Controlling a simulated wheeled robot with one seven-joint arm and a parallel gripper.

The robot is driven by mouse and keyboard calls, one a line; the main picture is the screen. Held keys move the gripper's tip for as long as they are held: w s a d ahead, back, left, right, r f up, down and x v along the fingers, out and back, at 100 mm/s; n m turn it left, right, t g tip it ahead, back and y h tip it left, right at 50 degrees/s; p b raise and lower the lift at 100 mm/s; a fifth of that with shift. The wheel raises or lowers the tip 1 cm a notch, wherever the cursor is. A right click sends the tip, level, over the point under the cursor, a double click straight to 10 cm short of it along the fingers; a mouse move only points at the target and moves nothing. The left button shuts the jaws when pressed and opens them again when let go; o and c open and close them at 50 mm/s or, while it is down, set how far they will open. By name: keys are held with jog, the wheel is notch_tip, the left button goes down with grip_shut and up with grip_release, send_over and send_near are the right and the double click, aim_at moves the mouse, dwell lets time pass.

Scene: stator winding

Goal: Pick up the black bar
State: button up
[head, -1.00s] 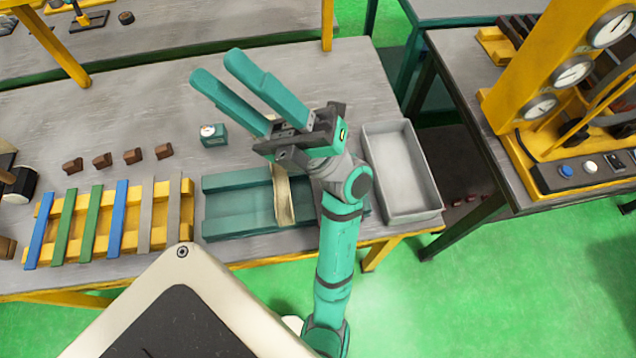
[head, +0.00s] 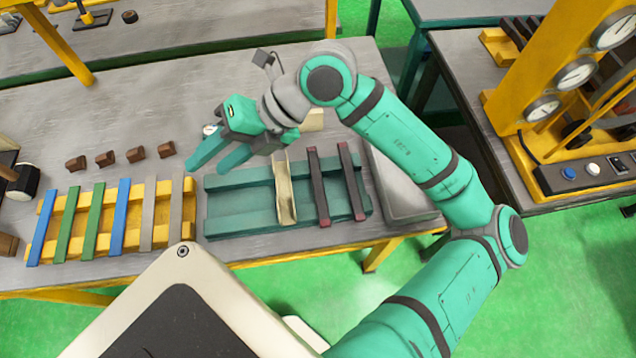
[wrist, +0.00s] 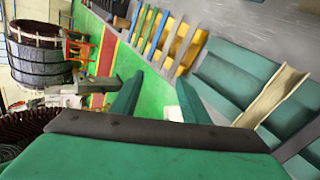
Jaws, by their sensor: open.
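Two dark, near-black bars with reddish ends, a left one (head: 319,188) and a right one (head: 352,183), lie side by side across the right part of a teal tray (head: 235,228) in the head view. A cream channel-shaped strip (head: 285,190) lies across the tray to their left. My gripper (head: 208,165) is open and empty, left of the bars and above the tray's far left side.
A yellow rack (head: 150,200) with blue, green and grey bars stands left of the tray. Several brown blocks (head: 120,156) sit behind it. A grey bin (head: 405,205) right of the tray is partly hidden by my arm. A yellow gauge stand (head: 550,75) stands at right.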

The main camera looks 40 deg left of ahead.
jog(key=w+d+f+m+t+h, duration=0.1)
jog(key=w+d+f+t+h, duration=0.3)
jog(key=w, duration=0.4)
jog(key=m+t+h, duration=0.2)
jog(key=t, duration=0.2)
send_over(318, 183)
jog(key=f, duration=0.7)
jog(key=shift+w+d+f, duration=0.2)
jog(key=shift+w+f, duration=0.05)
jog(key=shift+f, duration=0.1)
jog(key=shift+s+a+f, duration=0.1)
jog(key=shift+s+f, duration=0.05)
jog(key=shift+f, duration=1.3)
jog(key=shift+s+a+f, duration=0.1)
jog(key=shift+s+f, duration=0.05)
jog(key=shift+f, duration=1.3)
grip_shut()
